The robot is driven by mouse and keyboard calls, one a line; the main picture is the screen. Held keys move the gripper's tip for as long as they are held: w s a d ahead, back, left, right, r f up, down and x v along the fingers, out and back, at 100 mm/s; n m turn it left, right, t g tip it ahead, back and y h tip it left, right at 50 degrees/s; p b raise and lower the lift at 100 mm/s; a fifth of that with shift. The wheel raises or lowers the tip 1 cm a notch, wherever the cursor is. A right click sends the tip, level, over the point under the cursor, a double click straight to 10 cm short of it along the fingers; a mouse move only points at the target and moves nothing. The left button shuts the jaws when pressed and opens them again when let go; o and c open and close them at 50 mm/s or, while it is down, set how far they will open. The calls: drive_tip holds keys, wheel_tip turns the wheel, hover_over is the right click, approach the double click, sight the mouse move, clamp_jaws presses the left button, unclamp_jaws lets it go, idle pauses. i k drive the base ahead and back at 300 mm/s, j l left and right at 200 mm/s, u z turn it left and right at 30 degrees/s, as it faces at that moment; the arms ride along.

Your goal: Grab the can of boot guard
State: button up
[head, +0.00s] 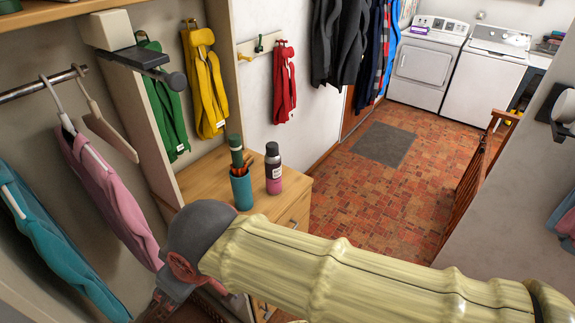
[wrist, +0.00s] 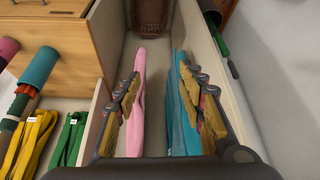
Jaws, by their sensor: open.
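A can with a black upper part and a pink lower part (head: 273,168), which I take for the boot guard, stands upright on the wooden dresser top in the head view. Its label is too small to read. A pink rounded end (wrist: 7,48), likely the same can, is cut off at the left edge of the wrist view. My gripper (wrist: 160,98) is open, with nothing between its fingers; pink and teal garments show beyond them. The gripper is apart from the can, which lies well to its left in the wrist view.
A teal cup (head: 242,191) holding a dark green item and sticks stands just left of the can; it also shows in the wrist view (wrist: 40,68). The wooden dresser (head: 290,207) has bare top around them. Hanging clothes and a partition (head: 160,130) stand to the left.

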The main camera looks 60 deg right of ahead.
sight(273, 167)
drive_tip(key=z, duration=1.75)
